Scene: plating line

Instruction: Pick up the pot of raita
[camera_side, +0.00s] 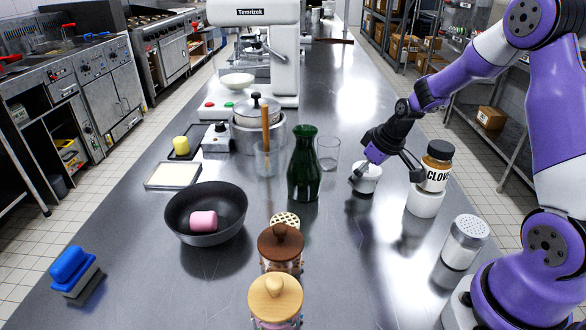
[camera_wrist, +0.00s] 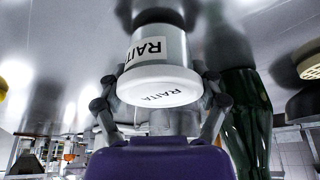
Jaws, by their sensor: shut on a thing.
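The pot of raita (camera_side: 367,179) is a small whitish pot with a pale lid, on the right part of the steel counter. In the wrist view the pot (camera_wrist: 158,72) shows RAITA on its side label and on its lid. My gripper (camera_side: 385,174) is at the pot, with its fingers on either side. In the wrist view my gripper (camera_wrist: 160,98) has its fingers against the pot near the lid, shut on it. I cannot tell for sure whether the pot's base touches the counter.
A clear glass (camera_side: 328,153) and a green bottle (camera_side: 303,165) stand to the left. A shaker (camera_side: 464,243) is at front right. The counter in front of the pot is clear.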

